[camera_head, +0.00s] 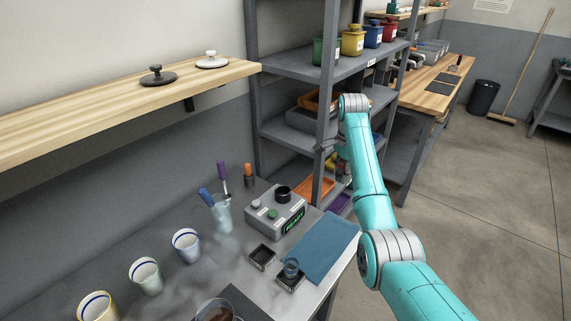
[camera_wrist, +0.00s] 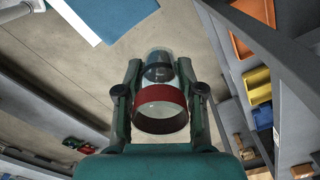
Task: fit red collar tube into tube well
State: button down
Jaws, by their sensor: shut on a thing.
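In the wrist view my gripper (camera_wrist: 160,70) is shut on the red collar tube (camera_wrist: 160,97), a clear tube with a wide red band. Its open rim faces the camera, and its dark far end points away between the fingertips. In the head view my arm reaches toward the grey shelf, and the gripper and tube are not clearly visible there. Two small dark square wells sit on the grey bench: the left well (camera_head: 262,257) looks empty, and the right well (camera_head: 283,286) has a bluish clear tube (camera_head: 291,267) standing in it.
A grey control box (camera_head: 275,212) with a green display stands behind the wells. A blue mat (camera_head: 322,247) lies to their right. Several cups and a beaker (camera_head: 221,214) with tools stand left. The grey shelf (camera_head: 290,66) with coloured bins rises close to my arm.

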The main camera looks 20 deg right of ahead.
jog(key=w+a+r+n, duration=0.1)
jog(key=w+a+r, duration=0.1)
jog(key=a, duration=0.7)
jog(key=w+a+r, duration=0.1)
jog(key=w+a, duration=0.1)
jog(key=a, duration=0.7)
jog(key=shift+a+r+n, duration=0.2)
jog(key=shift+r+n, duration=0.2)
jog(key=shift+f, duration=0.1)
jog(key=shift+f, duration=2.85)
jog(key=shift+f, duration=1.1)
jog(key=shift+r, duration=0.15)
jog(key=shift+r, duration=0.6)
jog(key=shift+f, duration=0.75)
